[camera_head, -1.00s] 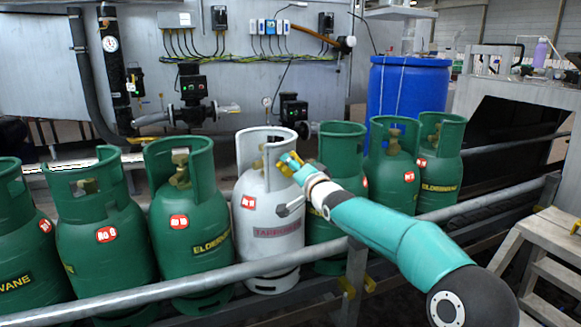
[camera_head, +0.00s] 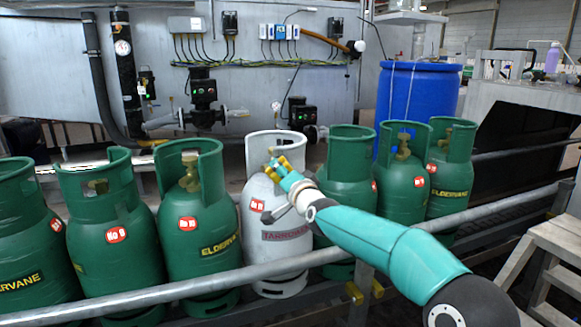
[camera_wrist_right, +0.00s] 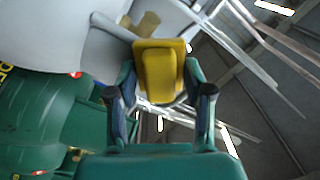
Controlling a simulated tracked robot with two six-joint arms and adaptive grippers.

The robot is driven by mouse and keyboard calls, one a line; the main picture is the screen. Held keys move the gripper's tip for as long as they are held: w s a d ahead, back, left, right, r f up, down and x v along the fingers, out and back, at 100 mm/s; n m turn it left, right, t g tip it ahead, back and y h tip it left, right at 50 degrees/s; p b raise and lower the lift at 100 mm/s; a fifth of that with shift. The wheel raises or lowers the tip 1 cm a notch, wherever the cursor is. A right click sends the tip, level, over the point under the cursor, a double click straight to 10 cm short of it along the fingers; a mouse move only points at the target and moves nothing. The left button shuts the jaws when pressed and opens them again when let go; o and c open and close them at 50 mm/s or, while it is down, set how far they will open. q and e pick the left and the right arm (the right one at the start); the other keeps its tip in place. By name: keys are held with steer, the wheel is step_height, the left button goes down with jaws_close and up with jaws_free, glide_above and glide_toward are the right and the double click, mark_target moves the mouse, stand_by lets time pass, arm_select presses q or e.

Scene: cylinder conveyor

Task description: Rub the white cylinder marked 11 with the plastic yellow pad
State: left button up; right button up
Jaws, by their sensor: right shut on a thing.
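The white cylinder (camera_head: 275,245) stands upright in the row behind the rail, with a small red label that seems to read No 11. My right gripper (camera_head: 281,170) is at its upper front, just below the collar and valve. In the right wrist view the gripper is shut on the plastic yellow pad (camera_wrist_right: 158,75). The pad's far edge overlaps the white cylinder (camera_wrist_right: 75,35) there; I cannot tell whether they touch. My arm covers the cylinder's right side. My left gripper is out of view.
Green cylinders (camera_head: 195,235) stand close on both sides of the white one. A metal rail (camera_head: 170,290) runs in front of the row. A blue barrel (camera_head: 415,95) is behind at right, and wooden steps (camera_head: 545,260) stand at the right.

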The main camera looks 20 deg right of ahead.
steer(key=shift+a+f, duration=0.1)
steer(key=shift+a, duration=0.4)
steer(key=s+b, duration=0.1)
steer(key=s, duration=0.1)
steer(key=s+b, duration=0.1)
steer(key=s, duration=0.1)
steer(key=s+b, duration=0.1)
steer(key=s, duration=0.1)
steer(key=shift+d, duration=0.3)
steer(key=shift+s, duration=0.1)
steer(key=shift+s+d, duration=0.1)
steer(key=shift+s, duration=1.3)
